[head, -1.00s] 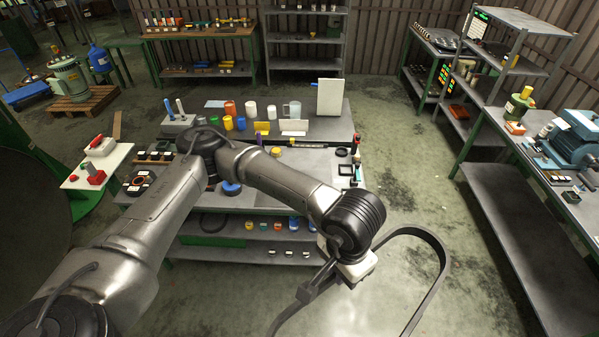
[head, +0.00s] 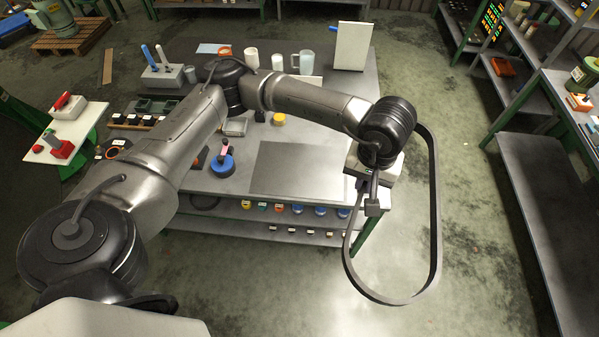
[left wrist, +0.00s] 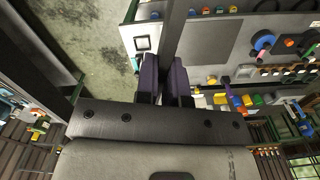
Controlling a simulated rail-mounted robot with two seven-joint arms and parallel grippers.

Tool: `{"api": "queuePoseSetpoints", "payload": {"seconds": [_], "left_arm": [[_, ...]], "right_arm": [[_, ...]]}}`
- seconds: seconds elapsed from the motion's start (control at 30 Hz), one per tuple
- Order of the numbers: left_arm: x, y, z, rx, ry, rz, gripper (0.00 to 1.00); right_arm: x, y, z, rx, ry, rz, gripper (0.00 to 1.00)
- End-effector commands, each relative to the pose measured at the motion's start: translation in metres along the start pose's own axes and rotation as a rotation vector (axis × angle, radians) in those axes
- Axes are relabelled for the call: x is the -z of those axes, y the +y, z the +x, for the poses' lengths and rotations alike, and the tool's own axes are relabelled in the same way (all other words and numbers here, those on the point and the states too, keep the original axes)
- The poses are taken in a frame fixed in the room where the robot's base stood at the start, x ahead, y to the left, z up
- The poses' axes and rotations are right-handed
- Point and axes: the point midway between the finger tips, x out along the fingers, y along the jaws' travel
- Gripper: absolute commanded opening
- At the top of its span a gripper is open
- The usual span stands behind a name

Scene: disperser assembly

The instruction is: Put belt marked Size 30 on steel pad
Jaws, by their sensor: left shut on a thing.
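A large black belt loop (head: 435,200) hangs in the air off the table's right front corner. No size marking on it can be read. My left gripper (head: 371,196) is shut on the belt's near-left side. In the left wrist view, the dark fingers (left wrist: 162,80) pinch the belt (left wrist: 170,35), which runs up out of the picture. A flat grey square that looks like the steel pad (head: 298,168) lies on the table's front right part, left of the gripper. Its visible surface is bare, and the belt is apart from it. My right gripper is not in view.
A blue round base with a pink-topped post (head: 223,163) stands left of the pad. A yellow piece (head: 278,119), white mugs (head: 302,62) and a white board (head: 352,45) are farther back. A shelf bench (head: 540,180) stands right, across open floor.

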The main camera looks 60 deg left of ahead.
Motion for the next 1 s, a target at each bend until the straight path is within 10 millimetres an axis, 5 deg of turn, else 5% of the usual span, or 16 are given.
{"api": "queuePoseSetpoints", "payload": {"seconds": [0.03, 0.27, 0.6, 0.8, 1.0], "left_arm": [[0.011, 0.002, 0.036, 0.0, -0.003, -0.122, 0.0], [0.061, 0.001, 0.117, 0.0, -0.002, -0.721, 0.0], [0.131, -0.025, 0.249, 0.002, 0.001, -1.614, 0.0], [0.161, -0.05, 0.318, 0.001, 0.004, -2.069, 0.0], [0.178, -0.07, 0.364, 0.0, 0.006, -2.382, 0.0]], "right_arm": [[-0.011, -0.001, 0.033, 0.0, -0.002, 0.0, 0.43], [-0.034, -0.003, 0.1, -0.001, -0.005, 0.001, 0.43], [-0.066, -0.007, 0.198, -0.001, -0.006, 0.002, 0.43], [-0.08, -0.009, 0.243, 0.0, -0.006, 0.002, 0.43], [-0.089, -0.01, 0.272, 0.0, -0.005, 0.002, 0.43]]}}
